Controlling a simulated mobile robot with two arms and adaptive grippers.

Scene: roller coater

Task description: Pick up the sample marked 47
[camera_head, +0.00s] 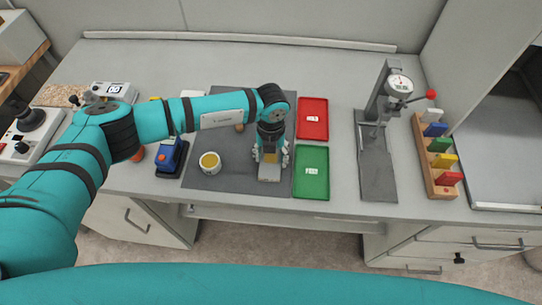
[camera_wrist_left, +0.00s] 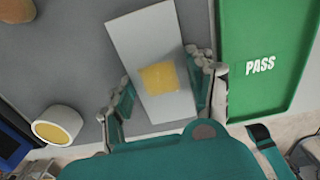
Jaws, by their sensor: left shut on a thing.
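A light grey flat sample plate (camera_wrist_left: 145,38) with a yellow square patch lies between the fingers of my left gripper (camera_wrist_left: 162,88) in the left wrist view. No number can be read on it. In the head view the plate (camera_head: 270,173) shows just below my left gripper (camera_head: 271,155), over the front right part of the dark grey mat (camera_head: 228,180). My left gripper is shut on the plate's long sides. I cannot tell whether the plate touches the mat. My right gripper is not in view.
A green PASS tray (camera_head: 311,187) lies close right of the plate, with a red tray (camera_head: 313,131) behind it. A white cup with yellow contents (camera_head: 209,161) stands left. A lever press (camera_head: 378,150) and a wooden rack of coloured pieces (camera_head: 432,160) stand further right.

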